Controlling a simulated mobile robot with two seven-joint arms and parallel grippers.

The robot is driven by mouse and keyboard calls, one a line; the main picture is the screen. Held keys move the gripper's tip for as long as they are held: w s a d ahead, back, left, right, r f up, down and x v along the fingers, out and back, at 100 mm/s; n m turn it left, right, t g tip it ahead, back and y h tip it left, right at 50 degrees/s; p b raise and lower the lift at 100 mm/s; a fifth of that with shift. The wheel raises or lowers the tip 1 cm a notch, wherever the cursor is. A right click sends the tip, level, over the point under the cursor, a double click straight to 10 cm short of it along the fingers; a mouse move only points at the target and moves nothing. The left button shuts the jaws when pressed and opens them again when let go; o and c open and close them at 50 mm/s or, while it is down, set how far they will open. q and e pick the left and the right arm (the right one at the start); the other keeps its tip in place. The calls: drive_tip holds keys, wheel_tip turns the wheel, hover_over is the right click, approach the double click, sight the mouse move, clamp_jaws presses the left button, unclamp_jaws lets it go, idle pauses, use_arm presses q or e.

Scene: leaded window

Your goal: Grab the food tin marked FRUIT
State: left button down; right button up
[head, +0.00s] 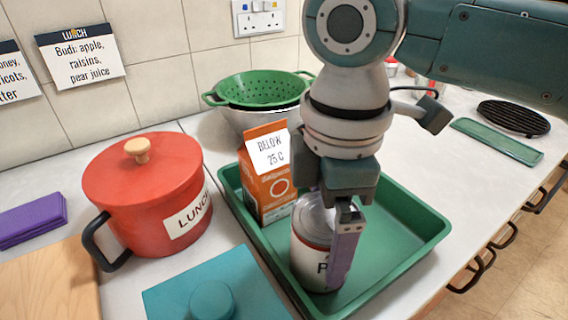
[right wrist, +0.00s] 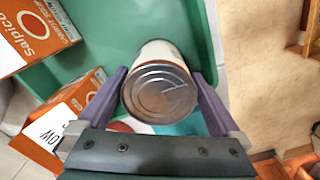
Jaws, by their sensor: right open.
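A food tin (head: 309,254) with a silver lid, a red band and a pale label stands upright in the green tray (head: 415,240). Only part of its lettering shows, a large "P"; I cannot read FRUIT on it. My right gripper (head: 330,240) points down over the tin, with one purple finger in front of its right side. In the right wrist view the open fingers (right wrist: 160,85) lie on either side of the tin (right wrist: 160,92), with slight gaps visible. My left gripper is not in view.
An orange carton (head: 277,197) marked "BELOW 25 C" stands in the tray behind the tin; the right wrist view shows two cartons. A red LUNCH pot (head: 140,190), teal lid (head: 215,285) and green colander (head: 262,90) are nearby. The tray's right side is clear.

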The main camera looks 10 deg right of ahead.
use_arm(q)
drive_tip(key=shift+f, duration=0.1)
use_arm(e)
wheel_tip(320, 180, down, 2)
drive_tip(key=shift+f, duration=0.15)
clamp_jaws()
idle(0.7)
